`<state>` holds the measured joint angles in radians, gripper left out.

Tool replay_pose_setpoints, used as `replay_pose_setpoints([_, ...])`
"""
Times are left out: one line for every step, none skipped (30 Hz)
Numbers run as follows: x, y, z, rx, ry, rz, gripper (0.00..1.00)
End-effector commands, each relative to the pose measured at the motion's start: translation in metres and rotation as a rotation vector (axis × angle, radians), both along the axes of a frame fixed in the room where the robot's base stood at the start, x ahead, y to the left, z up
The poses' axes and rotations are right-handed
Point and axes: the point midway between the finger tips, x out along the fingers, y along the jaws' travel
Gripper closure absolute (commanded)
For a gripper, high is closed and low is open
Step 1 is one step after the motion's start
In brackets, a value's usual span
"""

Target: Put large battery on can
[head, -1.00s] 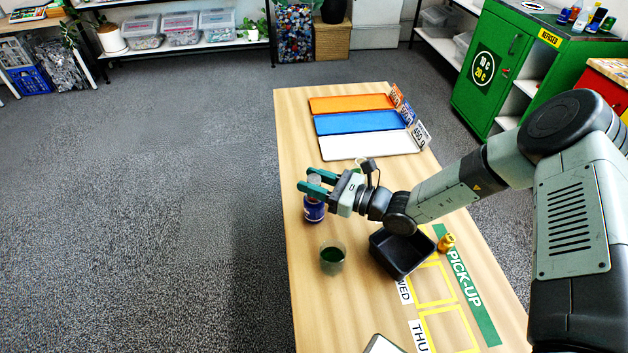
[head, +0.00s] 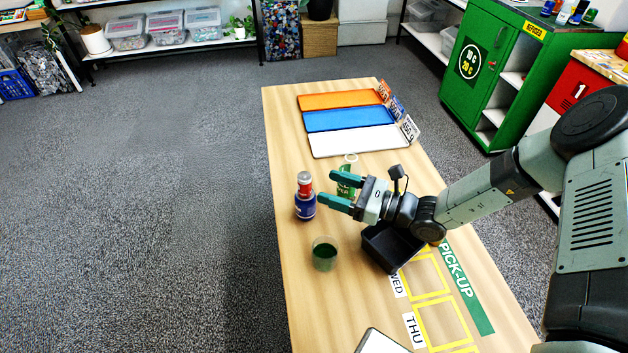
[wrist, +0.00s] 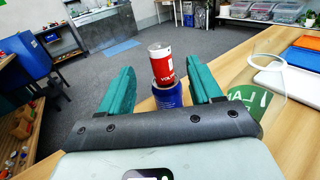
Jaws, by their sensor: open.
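The large battery (head: 304,180), red with a silver top, stands upright on top of the blue can (head: 305,207) near the table's left edge. In the wrist view the battery (wrist: 161,64) rests on the blue can (wrist: 167,96), looking slightly tilted. My gripper (head: 326,189) is open and empty, just right of the battery and can, with its teal fingers pointing towards them. In the wrist view the battery and can show between the two fingers, beyond the tips.
A clear cup with dark green contents (head: 324,254) stands in front of the can. A clear container with a green label (head: 346,182) is behind my gripper. A black bin (head: 388,249) lies below my arm. Orange, blue and white trays (head: 357,140) lie at the back.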

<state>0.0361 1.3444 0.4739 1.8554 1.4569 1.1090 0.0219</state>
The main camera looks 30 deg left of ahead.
Motion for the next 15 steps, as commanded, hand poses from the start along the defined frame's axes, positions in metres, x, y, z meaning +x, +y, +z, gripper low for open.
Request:
replay_pose_setpoints([0.003, -0.010, 0.000, 0.000, -0.001, -0.002, 0.36])
replay_pose_setpoints([0.004, -0.015, 0.001, -0.001, 0.000, -0.003, 0.36])
replay_pose_setpoints([0.005, -0.022, 0.000, -0.001, 0.000, -0.003, 0.36])
replay_pose_setpoints([0.006, -0.026, 0.000, -0.001, 0.000, -0.001, 0.36])
replay_pose_setpoints([0.006, -0.029, 0.000, -0.001, 0.000, -0.001, 0.36])
replay_pose_setpoints([0.007, -0.034, 0.000, 0.000, 0.001, -0.001, 0.36])
replay_pose_setpoints([0.007, -0.036, 0.000, 0.000, 0.000, -0.001, 0.36])
replay_pose_setpoints([0.007, -0.038, 0.000, 0.001, 0.000, 0.000, 0.36])
replay_pose_setpoints([0.008, -0.040, 0.000, 0.001, 0.000, 0.001, 0.36])
replay_pose_setpoints([0.008, -0.041, 0.000, 0.001, 0.000, 0.001, 0.36])
replay_pose_setpoints([0.008, -0.042, 0.000, 0.001, 0.001, 0.001, 0.36])
replay_pose_setpoints([0.008, -0.043, 0.000, 0.001, 0.001, 0.001, 0.36])
replay_pose_setpoints([0.008, -0.043, 0.000, 0.001, 0.001, 0.001, 0.36])
replay_pose_setpoints([0.008, -0.043, 0.000, 0.000, 0.001, 0.001, 0.36])
replay_pose_setpoints([0.008, -0.043, 0.000, 0.000, 0.001, 0.001, 0.36])
